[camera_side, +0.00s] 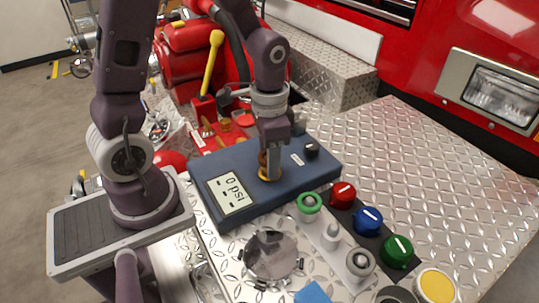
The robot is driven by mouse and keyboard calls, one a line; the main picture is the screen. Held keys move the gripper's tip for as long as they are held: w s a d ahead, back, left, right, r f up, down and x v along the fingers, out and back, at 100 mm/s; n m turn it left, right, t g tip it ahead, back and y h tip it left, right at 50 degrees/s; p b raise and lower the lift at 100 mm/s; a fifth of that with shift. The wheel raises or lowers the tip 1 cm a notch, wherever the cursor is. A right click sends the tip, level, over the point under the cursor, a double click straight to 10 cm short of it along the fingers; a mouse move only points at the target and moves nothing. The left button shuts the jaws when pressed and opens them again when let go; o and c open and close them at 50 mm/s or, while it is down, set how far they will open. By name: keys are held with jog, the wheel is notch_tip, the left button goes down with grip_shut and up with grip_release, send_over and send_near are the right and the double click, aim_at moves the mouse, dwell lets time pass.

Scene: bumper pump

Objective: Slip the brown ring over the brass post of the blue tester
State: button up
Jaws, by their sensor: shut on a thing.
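The blue tester (228,168) lies flat on the diamond-plate bumper. It has a screen (230,194) reading psi and a black knob (312,150). My gripper (271,172) points straight down at the middle of the tester, low over its top. It is shut on the brown ring (263,158), of which only a small part shows at the left of the fingers. A brass-coloured rim (264,178) of the post shows at the fingertips. The fingers hide most of the post, so I cannot tell whether the ring is around it or above it.
Red, blue and green caps (369,220) stand right of a pale strip with a green ring (309,203) on one peg. A round metal plate (271,254) is in front. A yellow-handled lever (213,62) and red pump are behind. The bumper at right is clear.

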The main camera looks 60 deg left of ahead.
jog(key=shift+f, duration=0.1)
jog(key=shift+f, duration=0.45)
jog(key=shift+f, duration=0.15)
dwell(0.4)
jog(key=shift+s+f, duration=0.15)
jog(key=shift+f, duration=0.05)
